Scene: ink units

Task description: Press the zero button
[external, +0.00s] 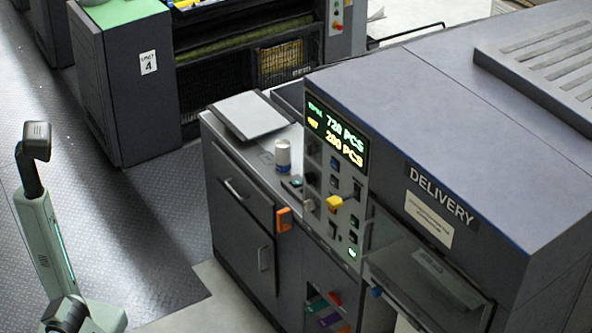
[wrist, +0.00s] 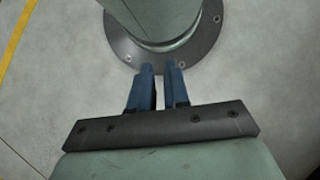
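The zero button cannot be told apart; the labels are too small to read. In the external view a control panel (external: 322,190) on the grey delivery unit carries several small buttons, a yellow knob (external: 334,202) and a lit green button (external: 352,253). Above them a display (external: 337,134) reads what looks like 720 PCS and 200 PCS. My gripper (wrist: 160,68) shows in the wrist view, with two blue fingers a narrow gap apart and nothing between them. It points toward my own round base, away from the panel. The gripper is not visible in the external view.
Left of the panel is a counter with a white-and-blue jar (external: 283,152) and a flat grey plate (external: 248,115). An orange box (external: 284,219) sticks out at the counter's front edge. A tray (external: 430,280) juts out right of the panel. The floor (external: 150,240) between my arm and the cabinets is clear.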

